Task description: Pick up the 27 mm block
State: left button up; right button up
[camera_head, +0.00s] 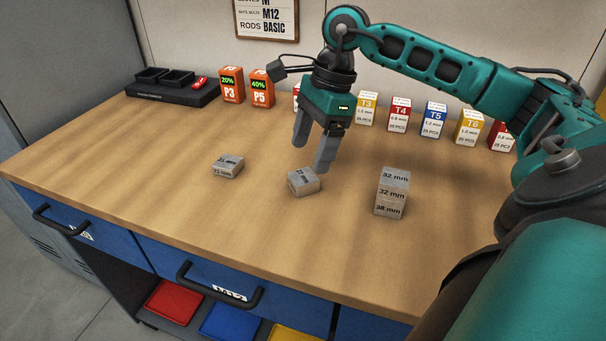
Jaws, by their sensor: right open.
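Two low grey blocks lie apart on the wooden bench top (130,165). One is the left block (228,166), the other the middle block (303,182). Their printed labels are too small to read surely, so I cannot tell which is the 27 mm block. To the right stands a stack, with a block marked 32 mm (392,190) on top of one marked 38 mm (389,209). My right gripper (312,154) points down, open and empty, just above and behind the middle block. My left gripper is not in view.
Behind stand orange boxes P3 (232,86) and P5 (262,88), a black tray (172,90) and a row of labelled boxes, including T4 (399,116) and T5 (433,119). My right arm covers the right side. The bench's left and front are clear.

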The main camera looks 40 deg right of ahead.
aim_at(304, 176)
jog(key=x, duration=0.5)
jog(key=shift+s+a+f, duration=0.15)
jog(key=shift+s+a, duration=0.05)
jog(key=shift+s, duration=0.05)
jog(key=c, duration=1.2)
